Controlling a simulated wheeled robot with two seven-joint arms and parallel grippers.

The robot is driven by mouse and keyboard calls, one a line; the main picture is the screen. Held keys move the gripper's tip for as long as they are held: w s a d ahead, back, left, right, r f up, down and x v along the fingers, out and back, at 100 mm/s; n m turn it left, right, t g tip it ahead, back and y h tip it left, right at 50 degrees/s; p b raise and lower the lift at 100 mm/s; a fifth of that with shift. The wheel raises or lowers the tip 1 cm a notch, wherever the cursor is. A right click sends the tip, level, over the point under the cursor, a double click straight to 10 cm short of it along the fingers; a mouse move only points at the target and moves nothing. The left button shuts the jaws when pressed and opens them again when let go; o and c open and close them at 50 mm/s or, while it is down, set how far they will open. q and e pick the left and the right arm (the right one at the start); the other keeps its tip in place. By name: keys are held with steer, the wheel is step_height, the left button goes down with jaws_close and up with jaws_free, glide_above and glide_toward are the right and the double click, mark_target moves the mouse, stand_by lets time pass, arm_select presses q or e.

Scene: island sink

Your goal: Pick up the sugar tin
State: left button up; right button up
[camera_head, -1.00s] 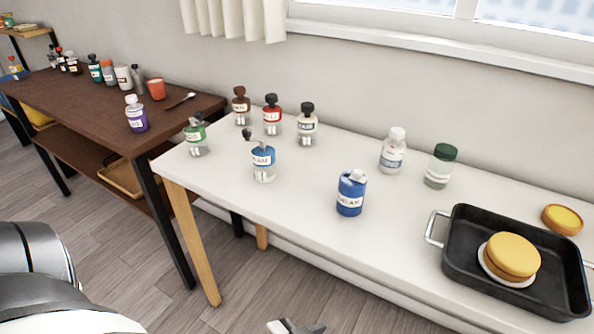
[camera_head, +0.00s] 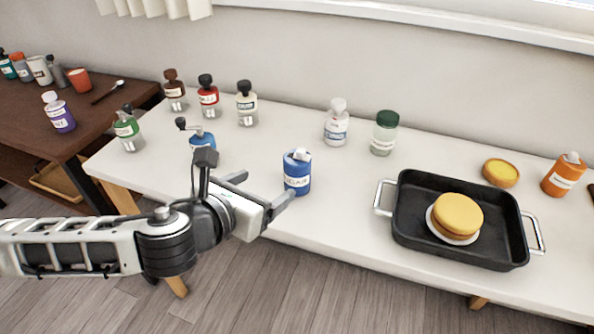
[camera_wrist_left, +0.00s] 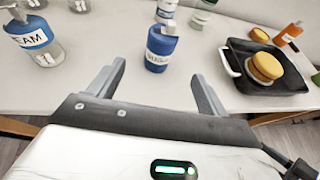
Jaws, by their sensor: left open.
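The sugar tin appears to be the blue can with a white label and pale spout (camera_head: 297,172), standing upright near the front edge of the white table. Its label is too blurred to read surely. In the left wrist view the tin (camera_wrist_left: 160,52) stands just beyond and between the fingertips. My left gripper (camera_head: 265,184) is open and empty, with its fingers pointing toward the tin; in the left wrist view the open fingers (camera_wrist_left: 160,72) show a gap between them. I see no contact with the tin. My right gripper is not in view.
A blue-labelled pump bottle (camera_head: 202,140) stands left of the tin, partly hidden by my left arm. A black roasting pan (camera_head: 410,225) with a yellow-topped round item (camera_head: 457,213) is at right. Several bottles line the back. The white table (camera_head: 335,205) is clear right of the tin.

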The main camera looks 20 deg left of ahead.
mark_target(301, 164)
arm_select(q)
steer(key=x, duration=1.5)
steer(key=shift+w+d+b, duration=0.1)
steer(key=shift+d+b, duration=0.05)
steer(key=shift+b, duration=0.15)
steer(key=c, duration=1.1)
